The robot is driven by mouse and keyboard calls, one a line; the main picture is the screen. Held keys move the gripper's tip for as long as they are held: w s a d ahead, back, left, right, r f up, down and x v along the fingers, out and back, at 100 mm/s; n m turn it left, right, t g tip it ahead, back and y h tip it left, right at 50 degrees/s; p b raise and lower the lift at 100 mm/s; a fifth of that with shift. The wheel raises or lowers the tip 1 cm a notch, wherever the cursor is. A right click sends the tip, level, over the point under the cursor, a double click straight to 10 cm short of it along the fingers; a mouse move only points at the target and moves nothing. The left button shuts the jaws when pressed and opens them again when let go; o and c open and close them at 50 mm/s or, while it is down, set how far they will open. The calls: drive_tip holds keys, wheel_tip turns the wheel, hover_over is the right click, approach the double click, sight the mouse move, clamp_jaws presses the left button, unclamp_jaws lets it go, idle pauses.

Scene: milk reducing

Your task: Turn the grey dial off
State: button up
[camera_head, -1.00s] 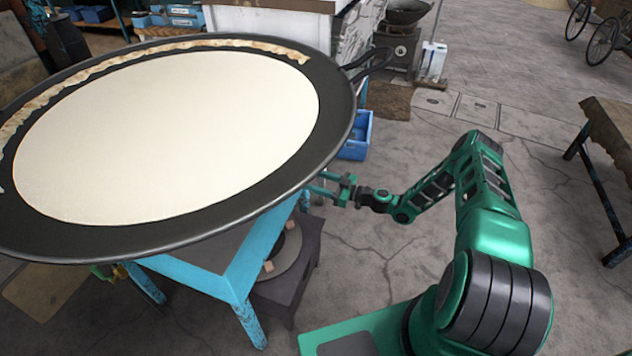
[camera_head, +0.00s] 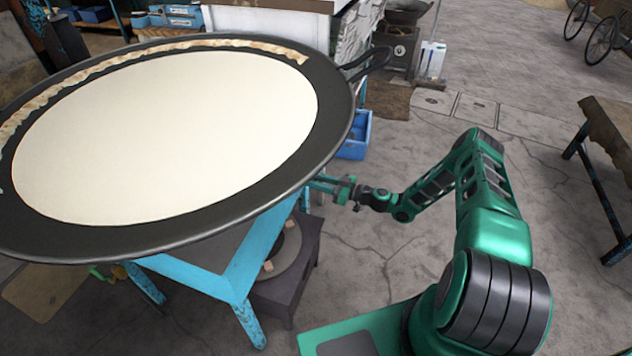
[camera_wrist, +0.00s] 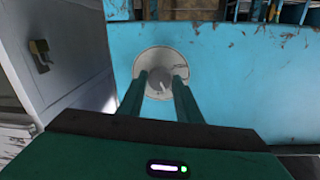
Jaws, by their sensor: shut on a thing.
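The grey dial (camera_wrist: 158,88) shows in the wrist view, a round light disc with a darker knob in its middle, on a blue panel (camera_wrist: 240,85). My gripper (camera_wrist: 161,80) reaches up to it, one green finger on each side of the knob, shut on it. A small white mark shows on the knob. In the head view, my gripper (camera_head: 318,184) is at the blue stand's right side, below the rim of the big pan (camera_head: 330,120). The pan hides the dial and the fingertips there.
The wide dark pan with white liquid milk (camera_head: 165,135) overhangs the stand (camera_head: 255,255). A dark burner box (camera_head: 300,280) sits under it. A blue crate (camera_head: 355,140) is behind my gripper. The floor to the right is open up to a wooden table (camera_head: 612,130).

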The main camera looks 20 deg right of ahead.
drive_tip(key=m, duration=0.5)
drive_tip(key=shift+w+r, duration=0.15)
drive_tip(key=shift+r, duration=0.05)
drive_tip(key=shift+m, duration=0.3)
drive_tip(key=o, duration=1)
drive_tip(key=shift+o, duration=0.2)
drive_tip(key=shift+f, duration=0.1)
drive_tip(key=v, duration=1)
drive_tip(key=shift+d, duration=0.35)
